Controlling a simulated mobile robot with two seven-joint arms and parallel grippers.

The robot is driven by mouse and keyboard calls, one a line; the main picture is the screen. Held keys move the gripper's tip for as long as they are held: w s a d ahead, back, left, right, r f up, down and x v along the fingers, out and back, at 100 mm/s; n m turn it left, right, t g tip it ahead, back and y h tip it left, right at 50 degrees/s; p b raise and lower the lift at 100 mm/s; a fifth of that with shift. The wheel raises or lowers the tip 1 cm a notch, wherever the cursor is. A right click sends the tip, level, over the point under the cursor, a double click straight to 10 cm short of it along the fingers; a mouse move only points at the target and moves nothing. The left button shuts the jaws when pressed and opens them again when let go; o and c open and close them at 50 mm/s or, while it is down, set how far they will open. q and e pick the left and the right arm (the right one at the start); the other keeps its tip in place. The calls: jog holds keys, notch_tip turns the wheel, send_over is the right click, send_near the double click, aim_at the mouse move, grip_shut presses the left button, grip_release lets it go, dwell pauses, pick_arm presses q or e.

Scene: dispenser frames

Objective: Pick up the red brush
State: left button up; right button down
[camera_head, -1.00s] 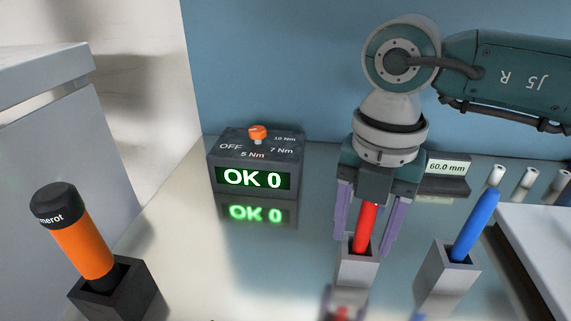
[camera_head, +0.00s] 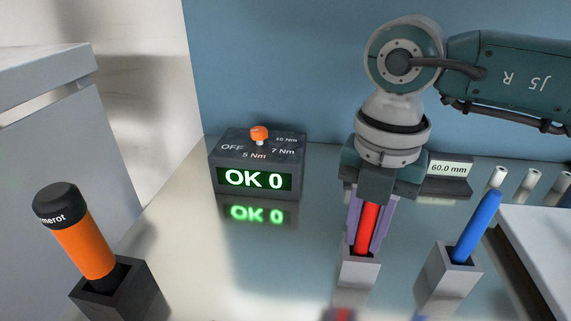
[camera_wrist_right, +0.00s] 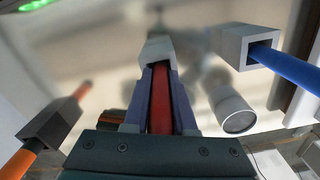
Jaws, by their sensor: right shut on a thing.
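The red brush (camera_head: 367,229) stands upright with its lower end in a grey square holder (camera_head: 359,269). My right gripper (camera_head: 369,240) comes down from above and is shut on the brush, one purple finger on each side. In the right wrist view the red brush (camera_wrist_right: 160,100) lies between the two fingers (camera_wrist_right: 160,105), and its far end goes into the holder (camera_wrist_right: 157,50). The part of the brush inside the holder is hidden. My left gripper does not show.
A blue brush (camera_head: 475,226) leans in a grey holder (camera_head: 447,277) to the right. An orange-handled tool (camera_head: 84,245) stands in a dark holder (camera_head: 120,294) at left. A display box (camera_head: 258,165) reads OK 0. A 60.0 mm display (camera_head: 450,169) is behind.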

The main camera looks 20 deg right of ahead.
jog(key=shift+r, duration=0.1)
notch_tip(320, 180, up, 20)
jog(key=p, duration=0.1)
dwell(0.8)
